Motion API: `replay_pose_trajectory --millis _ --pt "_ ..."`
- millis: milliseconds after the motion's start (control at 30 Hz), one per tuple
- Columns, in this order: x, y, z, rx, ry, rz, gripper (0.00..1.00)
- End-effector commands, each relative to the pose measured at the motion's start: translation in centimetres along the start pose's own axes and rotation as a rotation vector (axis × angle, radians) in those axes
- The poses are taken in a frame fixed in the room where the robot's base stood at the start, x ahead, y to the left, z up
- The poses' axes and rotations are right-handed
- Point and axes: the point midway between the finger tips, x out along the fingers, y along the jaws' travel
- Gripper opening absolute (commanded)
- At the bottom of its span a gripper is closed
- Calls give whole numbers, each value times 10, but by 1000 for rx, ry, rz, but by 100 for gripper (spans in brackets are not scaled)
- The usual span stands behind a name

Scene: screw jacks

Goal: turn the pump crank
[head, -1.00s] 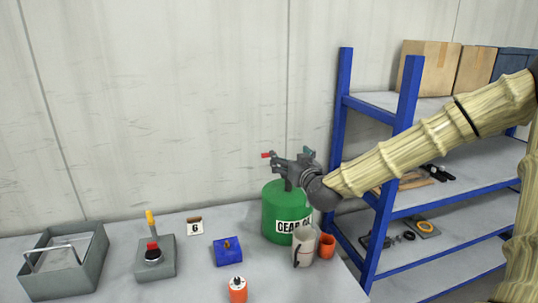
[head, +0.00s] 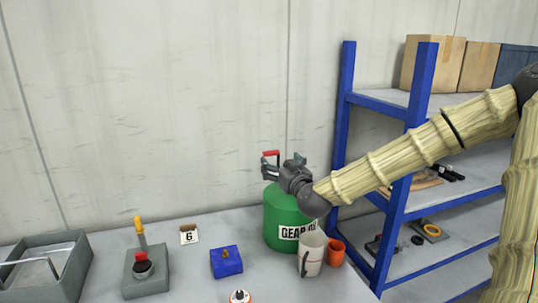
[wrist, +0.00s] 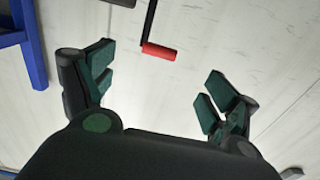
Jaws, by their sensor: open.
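The pump crank is a dark arm with a red handle (head: 271,153), above the green gear oil drum (head: 279,212) in the head view. In the wrist view the red handle (wrist: 159,51) and part of its dark arm show near the top middle. My gripper (wrist: 160,70) is open, with its green-padded fingers left and right of the handle and lower in the picture. No finger visibly touches the handle. In the head view my gripper (head: 284,168) is over the drum, close to the crank, and hides most of the pump.
A white jug (head: 311,252) and an orange cup (head: 336,252) stand beside the drum. A blue shelf (head: 397,206) is to the right. A grey lever box (head: 146,276), a blue block (head: 227,262) and a grey tray (head: 74,282) are to the left. The wall is behind.

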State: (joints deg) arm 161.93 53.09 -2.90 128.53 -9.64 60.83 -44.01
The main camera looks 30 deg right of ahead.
Motion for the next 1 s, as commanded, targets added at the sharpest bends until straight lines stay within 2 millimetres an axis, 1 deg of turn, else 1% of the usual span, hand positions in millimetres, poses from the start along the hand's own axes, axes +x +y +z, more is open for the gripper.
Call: replay_pose_trajectory --millis 167,700,1000 --pt "17 2 0 1 -1 4 87" --pt "70 -1 0 0 -1 -1 87" --pt "92 -2 0 0 0 -3 87"
